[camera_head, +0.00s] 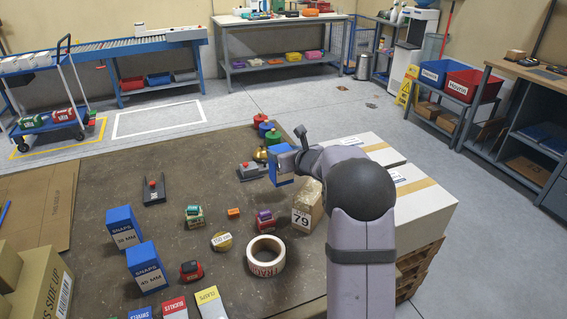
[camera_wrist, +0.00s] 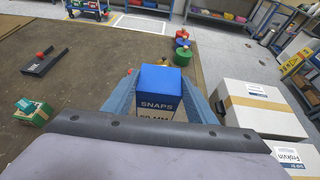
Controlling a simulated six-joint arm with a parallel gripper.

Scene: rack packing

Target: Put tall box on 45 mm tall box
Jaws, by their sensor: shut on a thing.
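My gripper (camera_wrist: 160,98) is shut on a tall box (camera_wrist: 160,80), blue on top with a white lower part marked SNAPS. Its lower line of print is partly hidden by my wrist. In the head view this tall box (camera_head: 280,167) is held upright above the far part of the table. The 45 mm tall box (camera_head: 147,268), blue and white, stands upright at the front left of the table with nothing on top. A similar box marked 38 MM (camera_head: 123,229) stands just behind it. Neither of these shows in the wrist view.
Front boxes include a yellow one (camera_head: 210,303). White cartons (camera_head: 420,200) stand at the right.

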